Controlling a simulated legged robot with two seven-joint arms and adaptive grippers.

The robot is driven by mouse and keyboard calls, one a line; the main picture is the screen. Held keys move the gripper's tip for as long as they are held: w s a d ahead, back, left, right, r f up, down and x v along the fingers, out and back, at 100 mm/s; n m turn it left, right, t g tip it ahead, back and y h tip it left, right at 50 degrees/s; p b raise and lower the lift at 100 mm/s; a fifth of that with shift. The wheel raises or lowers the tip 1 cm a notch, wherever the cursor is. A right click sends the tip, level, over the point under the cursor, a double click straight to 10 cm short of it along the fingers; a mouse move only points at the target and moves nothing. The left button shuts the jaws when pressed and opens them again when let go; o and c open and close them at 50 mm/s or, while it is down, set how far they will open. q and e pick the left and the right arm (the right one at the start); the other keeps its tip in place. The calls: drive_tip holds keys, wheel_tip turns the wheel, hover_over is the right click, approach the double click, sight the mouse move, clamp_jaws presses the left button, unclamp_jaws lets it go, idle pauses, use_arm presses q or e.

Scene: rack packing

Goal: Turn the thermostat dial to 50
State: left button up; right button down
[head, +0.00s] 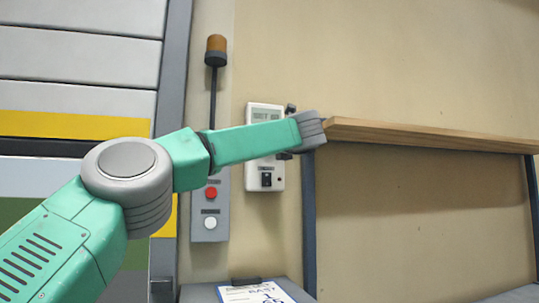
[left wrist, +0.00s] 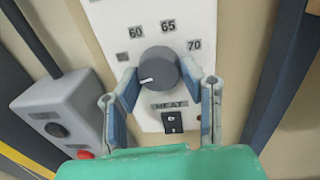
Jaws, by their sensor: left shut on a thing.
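The white thermostat (head: 265,180) is on the wall, with a grey display at its top in the head view. Its round grey dial (left wrist: 160,66) shows in the left wrist view, with the white pointer mark aimed left and slightly down. The numbers 60, 65 and 70 are readable around its upper side; a mark at its left is too small to read. My left gripper (left wrist: 170,78) is shut on the dial, one finger on each side. In the head view my left arm hides the dial and most of the gripper. My right gripper is out of view.
Below the dial are a HEAT label and a black rocker switch (left wrist: 172,121). A grey box with red and white buttons (head: 210,235) is left of the thermostat, under an amber lamp (head: 216,46). A wooden shelf (head: 430,135) juts out at right.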

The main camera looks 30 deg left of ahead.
use_arm(q)
drive_tip(key=shift+n+b, duration=0.4)
drive_tip(key=shift+n, duration=0.6)
drive_tip(key=shift+r, duration=0.15)
drive_tip(key=o, duration=1.1)
drive_tip(key=shift+w, duration=0.1)
drive_tip(key=shift+o, duration=0.2)
drive_tip(key=shift+w+a, duration=0.1)
drive_tip(key=v, duration=1.2)
